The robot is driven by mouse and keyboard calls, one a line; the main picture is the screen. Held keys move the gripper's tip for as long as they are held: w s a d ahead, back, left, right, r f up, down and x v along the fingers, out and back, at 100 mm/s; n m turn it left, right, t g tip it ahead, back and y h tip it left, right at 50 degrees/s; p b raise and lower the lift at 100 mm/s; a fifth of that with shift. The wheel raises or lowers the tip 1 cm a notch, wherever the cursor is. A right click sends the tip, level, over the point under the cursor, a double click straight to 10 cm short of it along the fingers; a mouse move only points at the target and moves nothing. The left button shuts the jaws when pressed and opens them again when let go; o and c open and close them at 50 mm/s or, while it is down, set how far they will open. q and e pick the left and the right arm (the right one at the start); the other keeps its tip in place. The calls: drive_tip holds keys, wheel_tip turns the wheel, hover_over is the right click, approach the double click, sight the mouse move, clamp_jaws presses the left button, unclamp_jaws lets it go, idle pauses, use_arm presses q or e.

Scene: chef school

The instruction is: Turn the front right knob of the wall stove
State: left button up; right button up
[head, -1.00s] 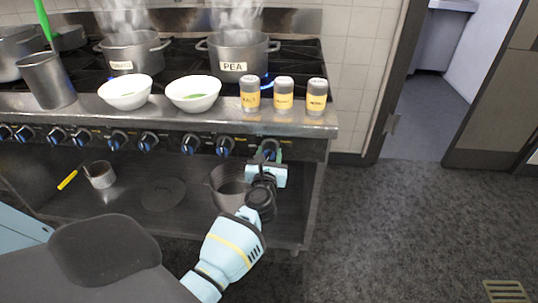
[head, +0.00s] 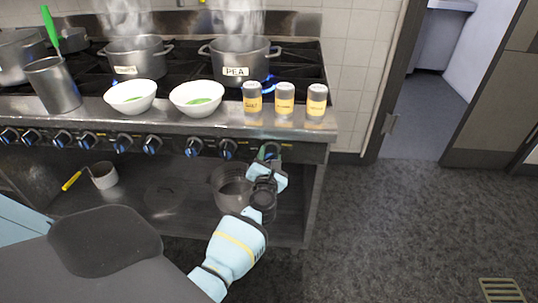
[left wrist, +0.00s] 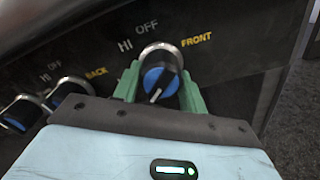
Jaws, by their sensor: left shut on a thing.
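The wall stove (head: 100,130) has a row of blue-and-black knobs along its front panel. The rightmost knob (left wrist: 160,76) is marked FRONT, with HI and OFF above it. It shows clearly in the left wrist view, and my gripper mostly covers it in the head view. My left gripper (head: 270,155) is at this knob, with its green fingers on either side. It is shut on the knob. The knob's pointer line is tilted from upright. My right gripper is not in view.
Pots, including one labelled PEA (head: 238,62), steam on the burners; a blue flame shows beside it. Two white bowls (head: 198,98) and three shakers (head: 284,98) stand along the stove's front edge. A pan (head: 230,187) sits on the shelf below. Floor to the right is clear.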

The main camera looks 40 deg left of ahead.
use_arm(q)
drive_tip(key=m, duration=0.1)
drive_tip(key=m+p, duration=0.1)
drive_tip(key=m, duration=0.2)
drive_tip(key=shift+r+m+p, duration=0.25)
drive_tip(key=shift+m+p, duration=0.05)
drive_tip(key=shift+p, duration=0.05)
drive_tip(key=m+p, duration=0.1)
drive_tip(key=m, duration=0.2)
drive_tip(key=shift+r+m, duration=0.1)
drive_tip(key=shift+m, duration=0.3)
drive_tip(key=m+p, duration=0.2)
drive_tip(key=m, duration=0.4)
drive_tip(key=shift+r, duration=0.1)
drive_tip(key=m+p, duration=0.1)
drive_tip(key=m, duration=0.5)
drive_tip(key=shift+m, duration=0.3)
drive_tip(key=m+p, duration=0.1)
drive_tip(key=m, duration=0.4)
drive_tip(key=shift+m, duration=0.3)
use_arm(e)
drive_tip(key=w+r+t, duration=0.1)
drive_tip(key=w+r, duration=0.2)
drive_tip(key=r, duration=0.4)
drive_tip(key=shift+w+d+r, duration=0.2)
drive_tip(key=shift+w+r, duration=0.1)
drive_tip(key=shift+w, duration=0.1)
use_arm(q)
drive_tip(key=o, duration=1)
drive_tip(key=shift+c, duration=0.2)
